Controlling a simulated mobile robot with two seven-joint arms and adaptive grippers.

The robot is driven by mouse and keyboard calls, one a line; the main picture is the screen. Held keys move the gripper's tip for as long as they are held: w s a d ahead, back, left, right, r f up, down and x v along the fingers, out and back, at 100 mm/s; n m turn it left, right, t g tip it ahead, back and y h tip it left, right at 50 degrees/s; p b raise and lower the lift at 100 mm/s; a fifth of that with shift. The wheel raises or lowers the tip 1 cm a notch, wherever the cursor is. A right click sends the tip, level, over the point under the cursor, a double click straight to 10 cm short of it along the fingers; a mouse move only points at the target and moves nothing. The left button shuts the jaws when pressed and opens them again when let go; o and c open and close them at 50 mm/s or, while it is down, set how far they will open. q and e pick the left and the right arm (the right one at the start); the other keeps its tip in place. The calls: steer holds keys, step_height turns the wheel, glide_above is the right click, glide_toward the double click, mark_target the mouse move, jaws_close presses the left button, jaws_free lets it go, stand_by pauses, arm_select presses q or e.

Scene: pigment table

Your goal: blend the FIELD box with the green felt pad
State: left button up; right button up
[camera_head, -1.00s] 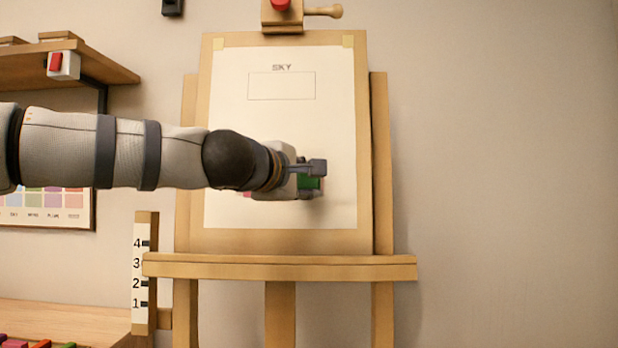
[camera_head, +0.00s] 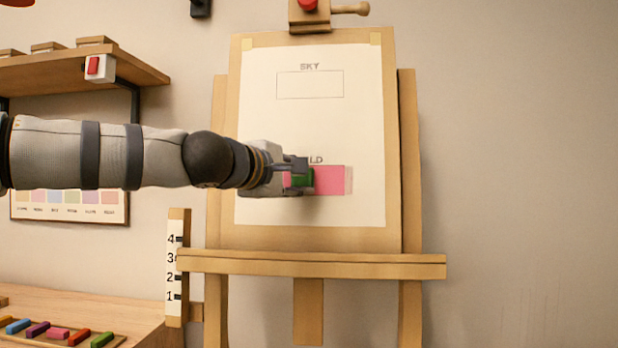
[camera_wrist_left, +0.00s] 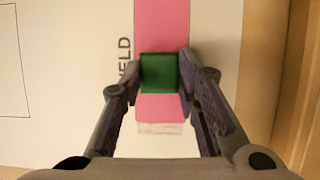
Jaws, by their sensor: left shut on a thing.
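The FIELD box (camera_head: 330,181) is on the lower part of the paper on the easel and is filled with pink; it also shows in the left wrist view (camera_wrist_left: 160,25). A paler pink band lies at its right end. My left gripper (camera_head: 300,172) is shut on the green felt pad (camera_head: 305,178), which lies over the middle of the box. In the left wrist view the pad (camera_wrist_left: 160,73) sits between both fingers, with pink on two sides. Whether it presses on the paper is hard to tell. My right gripper is not in view.
The empty SKY box (camera_head: 310,85) is higher on the paper (camera_head: 260,120). The easel ledge (camera_head: 330,263) runs below, with a numbered scale (camera_head: 172,268) at its left. Several coloured sticks lie in a tray on the table (camera_head: 130,310). A shelf (camera_head: 90,68) is at upper left.

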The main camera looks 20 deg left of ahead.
arm_select(q)
steer(key=a, duration=0.2)
steer(key=s+a, duration=0.1)
steer(key=a, duration=0.1)
steer(key=shift+f, duration=0.1)
steer(key=shift+w+d+b, duration=0.2)
steer(key=shift+w+d, duration=0.05)
steer(key=shift+d, duration=0.55)
steer(key=shift+w+d+b, duration=0.15)
steer(key=shift+w+d, duration=0.1)
steer(key=shift+d, duration=0.85)
steer(key=shift+w+d, duration=0.2)
steer(key=shift+d, duration=0.35)
steer(key=shift+w+d, duration=0.1)
steer(key=shift+d, duration=0.65)
steer(key=shift+w+d, duration=0.3)
steer(key=shift+d, duration=0.55)
steer(key=shift+w+d, duration=0.25)
steer(key=shift+d, duration=0.6)
steer(key=shift+w+d, duration=0.3)
steer(key=shift+d, duration=0.55)
steer(key=shift+s+r, duration=0.25)
steer(key=shift+s, duration=0.05)
steer(key=s+d, duration=0.1)
steer(key=s, duration=0.5)
steer(key=shift+d+r+p, duration=0.25)
steer(key=shift+d+p, duration=0.1)
